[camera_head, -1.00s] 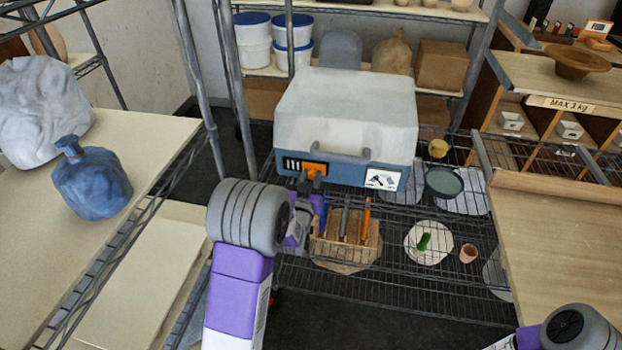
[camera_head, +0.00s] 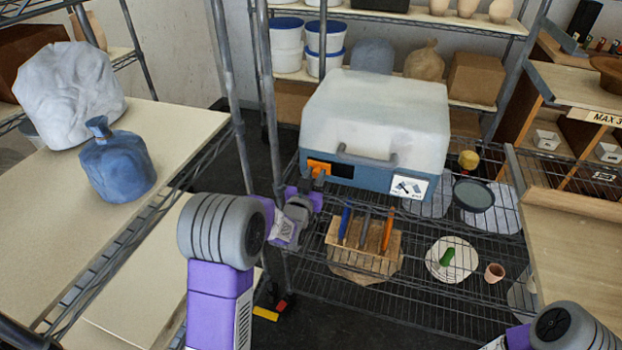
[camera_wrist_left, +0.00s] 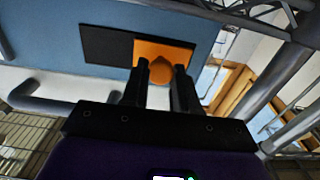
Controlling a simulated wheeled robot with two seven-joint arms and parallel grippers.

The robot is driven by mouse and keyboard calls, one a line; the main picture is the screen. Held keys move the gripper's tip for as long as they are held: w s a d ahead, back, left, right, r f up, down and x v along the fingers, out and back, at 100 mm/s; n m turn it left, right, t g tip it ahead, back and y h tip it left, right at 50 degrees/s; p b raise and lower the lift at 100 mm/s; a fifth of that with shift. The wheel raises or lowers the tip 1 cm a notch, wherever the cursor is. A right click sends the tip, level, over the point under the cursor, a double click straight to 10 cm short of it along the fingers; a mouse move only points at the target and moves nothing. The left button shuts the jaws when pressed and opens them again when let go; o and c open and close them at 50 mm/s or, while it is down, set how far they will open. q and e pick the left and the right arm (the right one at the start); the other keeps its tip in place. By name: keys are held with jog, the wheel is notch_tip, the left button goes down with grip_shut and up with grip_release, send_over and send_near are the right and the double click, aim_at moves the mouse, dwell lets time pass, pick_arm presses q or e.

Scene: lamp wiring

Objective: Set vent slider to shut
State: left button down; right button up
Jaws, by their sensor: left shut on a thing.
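The vent slider (camera_head: 320,168) is an orange plate with a knob, at the left end of the vent on the blue front of the kiln-like box (camera_head: 375,120). A plain dark panel (camera_head: 343,171) shows to its right, with no slots visible. In the left wrist view the orange slider (camera_wrist_left: 178,49) is at the right and the dark panel (camera_wrist_left: 105,45) at the left. My left gripper (camera_head: 316,184) is at the slider, its fingers on both sides of the orange knob (camera_wrist_left: 162,71), shut on it. My right gripper is out of view; only part of that arm shows.
A wooden holder (camera_head: 362,244) with several tools stands on the wire shelf below the box. A dark round pan (camera_head: 473,195) and a small cup (camera_head: 494,272) are farther right. A metal rack post (camera_head: 233,100) rises close left of the box. The box's grey handle (camera_head: 365,158) juts out nearby.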

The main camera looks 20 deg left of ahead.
pick_arm(q)
jog(key=c, duration=0.9)
grip_release()
jog(key=shift+a, duration=0.3)
jog(key=shift+d, duration=0.1)
jog(key=s, duration=0.5)
jog(key=s+p, duration=0.1)
jog(key=s, duration=0.1)
jog(key=shift+s+d, duration=0.25)
jog(key=shift+s, duration=0.05)
